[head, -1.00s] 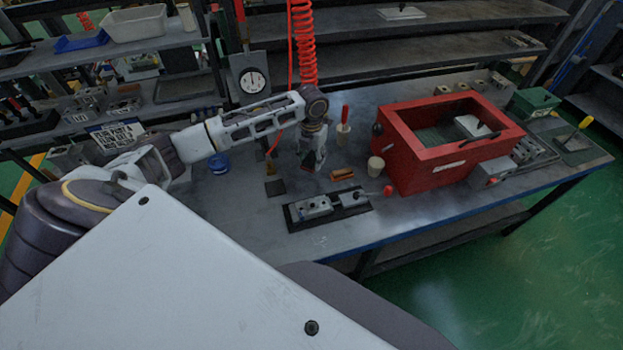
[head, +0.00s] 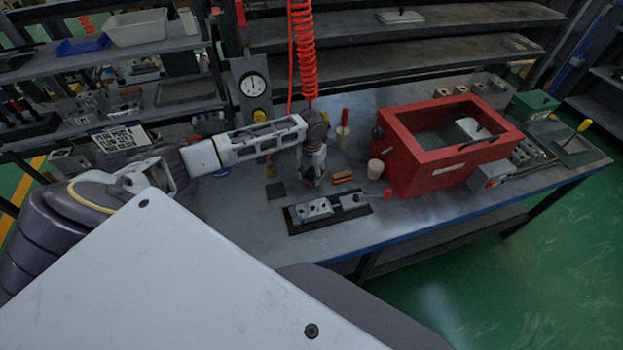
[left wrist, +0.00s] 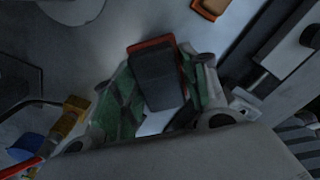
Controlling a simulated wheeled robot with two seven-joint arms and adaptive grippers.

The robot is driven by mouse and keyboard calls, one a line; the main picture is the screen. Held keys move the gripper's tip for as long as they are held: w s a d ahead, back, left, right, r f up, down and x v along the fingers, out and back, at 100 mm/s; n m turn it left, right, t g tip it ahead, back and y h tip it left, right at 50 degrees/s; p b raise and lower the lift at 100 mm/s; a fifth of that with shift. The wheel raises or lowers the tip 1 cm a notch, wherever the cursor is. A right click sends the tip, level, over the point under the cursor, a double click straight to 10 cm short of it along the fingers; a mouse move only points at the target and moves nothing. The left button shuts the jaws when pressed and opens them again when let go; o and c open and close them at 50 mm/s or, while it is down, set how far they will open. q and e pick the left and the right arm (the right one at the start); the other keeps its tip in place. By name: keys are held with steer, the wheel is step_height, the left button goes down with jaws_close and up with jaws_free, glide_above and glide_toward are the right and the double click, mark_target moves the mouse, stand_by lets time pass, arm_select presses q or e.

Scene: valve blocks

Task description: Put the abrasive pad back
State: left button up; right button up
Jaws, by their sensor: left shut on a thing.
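My left gripper (head: 314,183) points down low over the bench, left of a small orange-brown block (head: 343,177). In the left wrist view the gripper (left wrist: 160,95) is shut on a dark grey block with a red edge (left wrist: 158,78), which looks like the abrasive pad. In the head view the held pad is too small and too hidden by the fingers to make out. I cannot tell whether it touches the bench. My right gripper is not in view.
A valve block on a black mat (head: 363,209) lies in front of the gripper. A pale cup (head: 375,169), a red-handled tool in a holder (head: 343,130) and a red open box (head: 440,169) stand to the right. A dial gauge (head: 254,85) stands behind.

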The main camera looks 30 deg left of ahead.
mark_target(312, 179)
arm_select(q)
steer(key=shift+f, duration=1.45)
steer(key=shift+f, duration=0.1)
steer(key=o, duration=1)
steer(key=shift+r, duration=6.15)
